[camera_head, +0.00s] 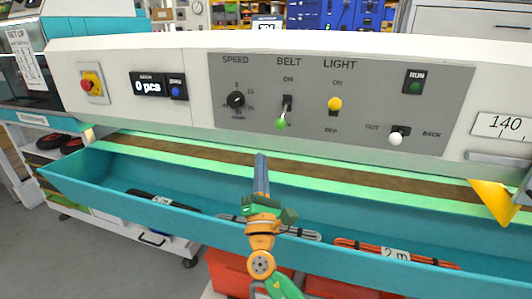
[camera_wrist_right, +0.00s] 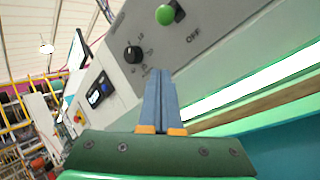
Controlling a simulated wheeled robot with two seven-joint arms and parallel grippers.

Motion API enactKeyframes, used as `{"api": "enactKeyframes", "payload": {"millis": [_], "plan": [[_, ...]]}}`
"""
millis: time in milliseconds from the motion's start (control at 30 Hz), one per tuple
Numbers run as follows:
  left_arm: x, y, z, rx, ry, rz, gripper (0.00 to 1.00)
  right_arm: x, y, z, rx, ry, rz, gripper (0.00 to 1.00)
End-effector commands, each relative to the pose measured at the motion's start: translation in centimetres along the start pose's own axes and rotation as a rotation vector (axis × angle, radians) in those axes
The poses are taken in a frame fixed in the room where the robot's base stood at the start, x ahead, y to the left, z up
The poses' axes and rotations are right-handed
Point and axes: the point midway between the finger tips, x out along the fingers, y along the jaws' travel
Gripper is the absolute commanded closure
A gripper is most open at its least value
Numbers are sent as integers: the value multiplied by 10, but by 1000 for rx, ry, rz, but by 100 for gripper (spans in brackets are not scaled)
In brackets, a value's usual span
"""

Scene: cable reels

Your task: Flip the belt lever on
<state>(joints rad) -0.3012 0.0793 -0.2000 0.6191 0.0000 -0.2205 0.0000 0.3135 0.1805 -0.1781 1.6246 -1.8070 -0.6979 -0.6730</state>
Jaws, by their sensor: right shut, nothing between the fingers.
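The belt lever (camera_head: 280,123) has a green knob on a dark stem. It sits under the BELT label on the grey panel and points down, away from the ON mark. My right gripper (camera_head: 260,158) is below and slightly left of this knob, its blue-grey fingers pointing up and pressed together with nothing between them. In the right wrist view the shut fingers (camera_wrist_right: 160,73) point towards the panel, and the green knob (camera_wrist_right: 165,14) shows beyond their tips, apart from them. My left gripper is out of view.
The speed dial (camera_head: 236,100) is left of the belt lever; the yellow light lever (camera_head: 335,104) points up to its right. A white-knobbed lever (camera_head: 395,139) is farther right. A teal trough (camera_head: 110,180) holding cable bundles runs below the panel. A yellow piece (camera_head: 490,197) juts out right.

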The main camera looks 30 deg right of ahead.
Motion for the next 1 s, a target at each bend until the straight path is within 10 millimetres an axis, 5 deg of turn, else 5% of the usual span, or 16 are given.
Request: {"api": "enactKeyframes", "payload": {"millis": [400,633,1000], "plan": [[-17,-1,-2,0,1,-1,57,82,2,7,0,-1,-2,100],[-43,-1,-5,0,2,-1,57,70,2,35,1,1,-2,100],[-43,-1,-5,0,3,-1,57,66,0,38,1,0,-1,100]]}}
